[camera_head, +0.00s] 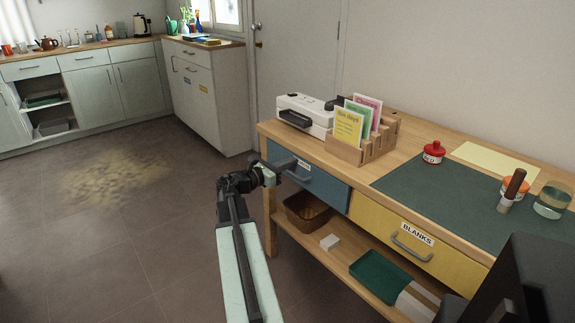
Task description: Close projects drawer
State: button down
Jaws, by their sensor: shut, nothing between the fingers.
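The desk has a blue drawer (328,190) on the left. A white label (304,166) on its front is partly covered and too small to read, so I cannot confirm that it says projects. Its front looks about level with the desk front; I cannot tell whether a small gap remains. Its grey handle (300,178) is partly hidden by my gripper.
A yellow drawer (455,262) labelled BLANKS sits to the right and looks shut. The lower shelf holds a brown basket (306,212) and a green tray (380,275). A card rack (362,150) and white machine (305,113) stand on top. Floor to the left is free.

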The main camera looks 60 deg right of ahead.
jog(key=shift+s+d+r, duration=0.1)
jog(key=shift+s+d, duration=0.15)
jog(key=shift+s, duration=0.1)
jog(key=shift+a, duration=0.2)
jog(key=v, duration=1.4)
jog(key=shift+w, duration=0.4)
jog(key=shift+w, duration=0.1)
